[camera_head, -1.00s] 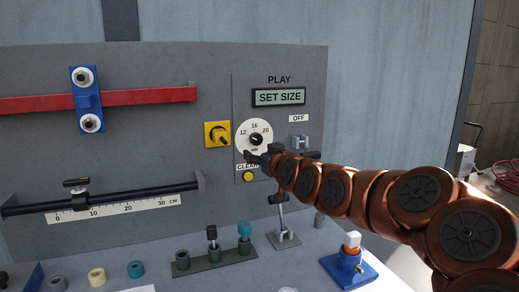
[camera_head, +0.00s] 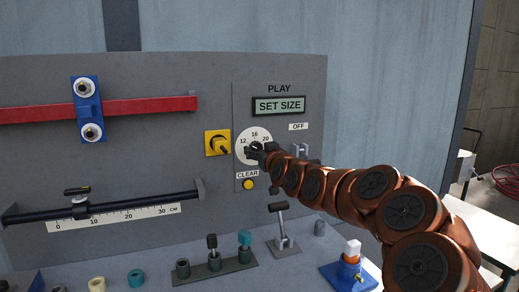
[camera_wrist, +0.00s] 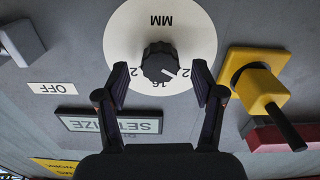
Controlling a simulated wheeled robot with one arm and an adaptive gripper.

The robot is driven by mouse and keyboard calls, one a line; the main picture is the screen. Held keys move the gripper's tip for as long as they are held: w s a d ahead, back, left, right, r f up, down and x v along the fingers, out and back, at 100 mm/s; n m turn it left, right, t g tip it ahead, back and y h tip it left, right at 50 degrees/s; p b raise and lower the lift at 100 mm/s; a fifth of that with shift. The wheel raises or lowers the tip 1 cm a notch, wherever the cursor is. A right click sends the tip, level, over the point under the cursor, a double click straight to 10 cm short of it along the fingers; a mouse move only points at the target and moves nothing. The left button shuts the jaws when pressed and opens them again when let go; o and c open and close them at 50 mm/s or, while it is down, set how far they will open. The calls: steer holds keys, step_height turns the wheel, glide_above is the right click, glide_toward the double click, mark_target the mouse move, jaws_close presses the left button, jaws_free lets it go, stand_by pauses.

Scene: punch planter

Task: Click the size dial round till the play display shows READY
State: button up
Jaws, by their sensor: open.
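The play display (camera_head: 279,105) on the grey panel reads SET SIZE; it also shows upside down in the wrist view (camera_wrist: 110,124). The size dial is a black knob (camera_wrist: 160,62) on a white round scale (camera_wrist: 190,30) marked 12, 16, 20 and MM. My gripper (camera_wrist: 160,85) is open, with one finger on each side of the knob's lower part. In the head view my gripper (camera_head: 258,152) hides the lower part of the scale (camera_head: 243,140).
A yellow rotary switch (camera_head: 217,143) is left of the dial. A yellow CLEAR button (camera_head: 249,184) is below it, and a grey lever by the OFF label (camera_head: 298,126) is to the right. A clamp (camera_head: 281,230) and a socket rack (camera_head: 215,267) stand on the bench below.

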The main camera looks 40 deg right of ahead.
steer(key=shift+c, duration=0.2)
steer(key=c, duration=1.1)
steer(key=shift+w+m+b, duration=0.1)
steer(key=shift+m+b, duration=0.2)
steer(key=shift+b, duration=0.05)
steer(key=shift+f+m+b, duration=0.15)
steer(key=shift+m+b, duration=0.6)
steer(key=shift+m, duration=0.25)
steer(key=m+b, duration=0.1)
steer(key=m, duration=0.1)
steer(key=shift+m, duration=0.4)
steer(key=m, duration=0.3)
steer(key=shift+m, duration=1.6)
